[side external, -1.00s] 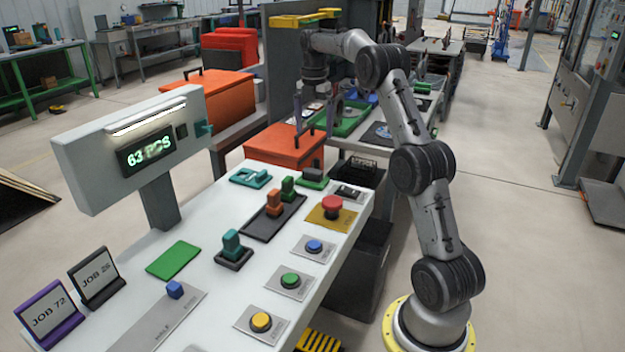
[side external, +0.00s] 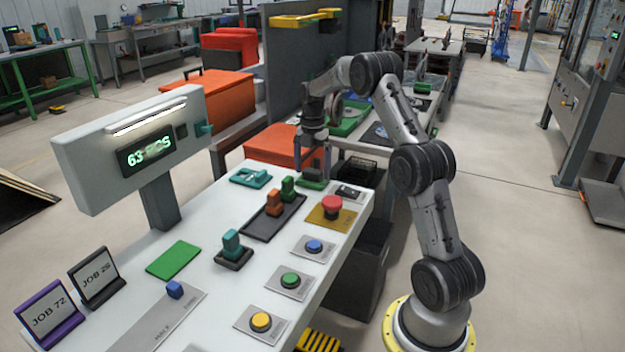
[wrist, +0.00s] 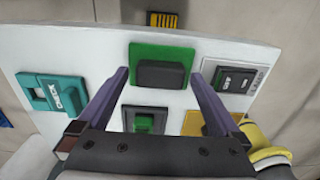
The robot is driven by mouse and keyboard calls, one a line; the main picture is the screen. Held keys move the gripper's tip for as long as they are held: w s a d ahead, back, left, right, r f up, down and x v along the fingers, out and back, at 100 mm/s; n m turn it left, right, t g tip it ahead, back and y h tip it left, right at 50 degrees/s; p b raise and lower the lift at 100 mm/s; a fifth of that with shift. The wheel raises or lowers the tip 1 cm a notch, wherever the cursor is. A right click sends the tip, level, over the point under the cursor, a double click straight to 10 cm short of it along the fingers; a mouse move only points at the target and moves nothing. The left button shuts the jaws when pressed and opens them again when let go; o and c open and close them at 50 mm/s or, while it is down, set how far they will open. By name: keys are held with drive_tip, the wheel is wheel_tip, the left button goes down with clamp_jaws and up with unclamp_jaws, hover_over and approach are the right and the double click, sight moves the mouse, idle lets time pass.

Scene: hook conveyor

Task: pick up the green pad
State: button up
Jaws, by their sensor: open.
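A flat plain green pad (side external: 174,260) lies on the white table, left of the middle in the side view. A second green piece, a green base with a dark block on top (side external: 313,182), sits near the table's far end; it also shows in the wrist view (wrist: 162,54). My gripper (side external: 314,170) is open and empty, pointing down at this second piece. In the wrist view the fingertips (wrist: 160,76) lie to either side of the dark block. I cannot tell whether they touch it. The plain pad is well away from my gripper.
A teal tag piece (side external: 251,178) and a small dark switch panel (side external: 347,193) flank the second green piece. A dark tray (side external: 262,228) with orange and green upright blocks and a red button (side external: 332,204) stand nearer. An orange box (side external: 284,146) stands beyond the table.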

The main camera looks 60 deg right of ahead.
drive_tip(key=shift+f, duration=0.3)
drive_tip(key=c, duration=1.3)
drive_tip(key=shift+r, duration=0.2)
drive_tip(key=shift+r, duration=0.2)
wheel_tip(320, 180, up, 2)
drive_tip(key=shift+r, duration=0.1)
drive_tip(key=s+a+r, duration=0.9)
drive_tip(key=s+r, duration=0.1)
drive_tip(key=shift+s, duration=0.4)
